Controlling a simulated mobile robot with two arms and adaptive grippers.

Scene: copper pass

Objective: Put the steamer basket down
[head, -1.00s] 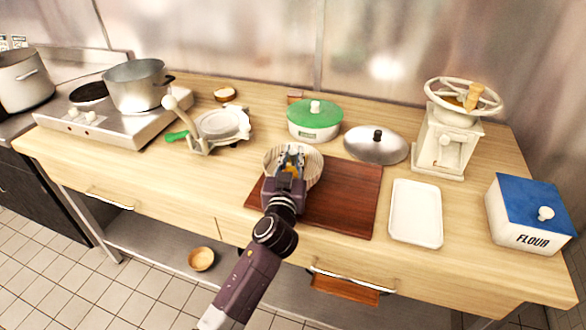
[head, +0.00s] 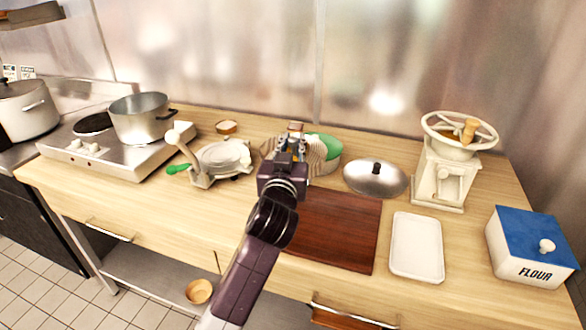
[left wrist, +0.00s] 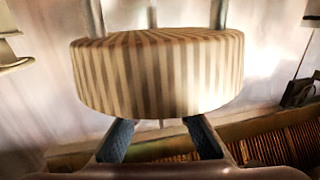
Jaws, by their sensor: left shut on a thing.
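The steamer basket (head: 316,150) is round, with pale and tan vertical stripes. My left gripper (head: 292,143) is shut on it and partly hides it in the head view. The basket appears raised, level, behind the dark red cutting board, and it overlaps the green-lidded pot (head: 328,143). In the left wrist view the basket (left wrist: 160,72) fills the upper middle, with the gripper's fingers (left wrist: 160,138) reaching to its lower side. Its contact with the fingertips is partly hidden. My right gripper is not in view.
The cutting board (head: 335,232) is bare. Right of it are a steel lid (head: 375,178), a white tray (head: 416,247), a grinder (head: 440,165) and a flour box (head: 530,250). A press with plates (head: 222,157) stands left. A stove with a pot (head: 140,120) is farther left.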

